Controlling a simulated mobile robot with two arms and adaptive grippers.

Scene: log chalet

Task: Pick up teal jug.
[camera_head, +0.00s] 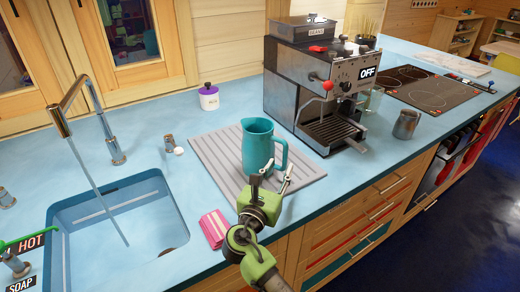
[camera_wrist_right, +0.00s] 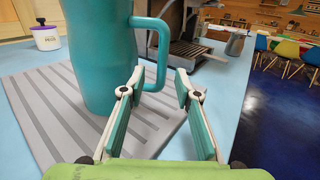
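The teal jug (camera_head: 257,146) stands upright on the grey ribbed drying mat (camera_head: 213,158), its handle turned to the right. It fills the left of the right wrist view (camera_wrist_right: 98,55). My right gripper (camera_head: 271,181) is open, just in front of the jug on its near side. In the right wrist view its two fingers (camera_wrist_right: 158,90) are apart, with the lower part of the handle close beyond their tips. Nothing is held between them. I cannot tell whether the left fingertip touches the handle. My left gripper is not in either view.
A coffee machine (camera_head: 318,88) stands right of the mat. A sink (camera_head: 120,225) with a tall tap is at the left. A purple-lidded pot (camera_head: 208,97) and a metal pitcher (camera_head: 406,124) also stand on the counter.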

